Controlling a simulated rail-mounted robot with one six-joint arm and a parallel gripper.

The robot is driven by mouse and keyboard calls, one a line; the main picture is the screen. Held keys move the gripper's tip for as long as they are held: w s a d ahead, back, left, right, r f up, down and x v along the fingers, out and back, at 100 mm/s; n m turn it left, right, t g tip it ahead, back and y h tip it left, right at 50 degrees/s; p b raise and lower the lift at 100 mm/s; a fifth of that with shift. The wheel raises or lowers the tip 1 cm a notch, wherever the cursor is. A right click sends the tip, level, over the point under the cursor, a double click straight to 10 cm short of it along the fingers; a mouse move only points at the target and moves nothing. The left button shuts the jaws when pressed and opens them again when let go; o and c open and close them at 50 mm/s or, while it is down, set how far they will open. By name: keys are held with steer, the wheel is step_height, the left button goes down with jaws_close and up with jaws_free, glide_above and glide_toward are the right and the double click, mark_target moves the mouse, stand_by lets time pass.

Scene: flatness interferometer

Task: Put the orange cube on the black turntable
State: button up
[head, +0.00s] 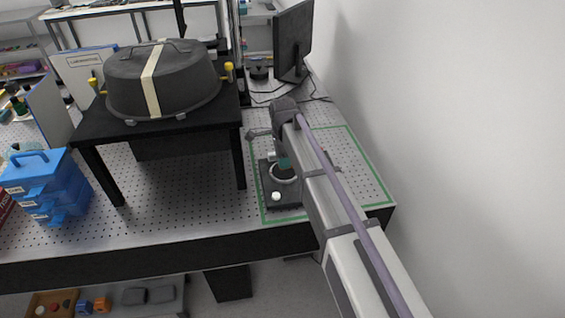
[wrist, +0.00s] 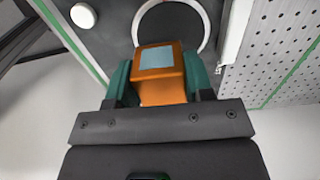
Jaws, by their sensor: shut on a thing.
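The orange cube (wrist: 162,72), with a pale grey-blue patch on its face, is held between the green fingers of my gripper (wrist: 163,75) in the wrist view. Behind it lies a dark plate (wrist: 113,35) with a white ring (wrist: 145,20), which appears to be the black turntable. The cube overlaps the ring's near edge in this view; I cannot tell whether it touches. In the head view my gripper (head: 284,161) is over the black plate (head: 268,181) and its pale ring (head: 284,180). My arm hides the cube there.
A white knob (head: 276,197) sits on the plate's near corner. Green tape (head: 350,137) outlines this area of the perforated table. A black stand (head: 243,157) with a dark domed cover (head: 160,85) is left. A monitor (head: 293,40) stands behind, and a wall (head: 450,100) is right.

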steer(key=shift+w+a, duration=0.15)
steer(key=shift+w, duration=0.4)
step_height(320, 180, down, 4)
steer(key=b, duration=0.4)
steer(key=shift+w, duration=0.15)
steer(key=shift+r, duration=0.3)
steer(key=shift+f, duration=0.15)
steer(key=o, duration=1)
step_height(320, 180, up, 8)
steer(key=p, duration=0.8)
steer(key=shift+f, duration=0.1)
